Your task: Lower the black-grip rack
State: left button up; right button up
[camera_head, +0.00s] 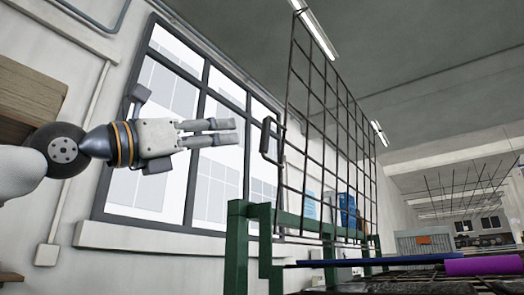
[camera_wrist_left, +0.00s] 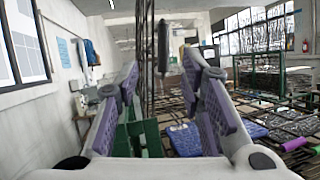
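The rack (camera_head: 325,120) is a dark wire grid panel that stands upright on a green frame in the head view. Its black grip (camera_head: 268,140) sticks out from the panel's left edge. My left gripper (camera_head: 236,131) is just left of the grip, with its two fingers apart and pointing at it. In the left wrist view the black grip (camera_wrist_left: 163,45) hangs upright beyond and between the open fingers (camera_wrist_left: 160,68), and nothing is held. My right gripper is in neither view.
A green frame post (camera_head: 236,245) stands below the rack. A blue panel (camera_head: 375,261) and a purple roll (camera_head: 485,265) lie at the lower right. Another wire grid (camera_head: 465,190) shows farther back. A wall with a window is behind my left arm.

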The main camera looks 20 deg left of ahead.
aim_at(262, 134)
pick_arm(q)
jog(key=x, duration=1.1)
jog(key=shift+w+d+f, duration=0.2)
jog(key=shift+w+d, duration=0.1)
jog(key=shift+d, duration=0.15)
grip_shut()
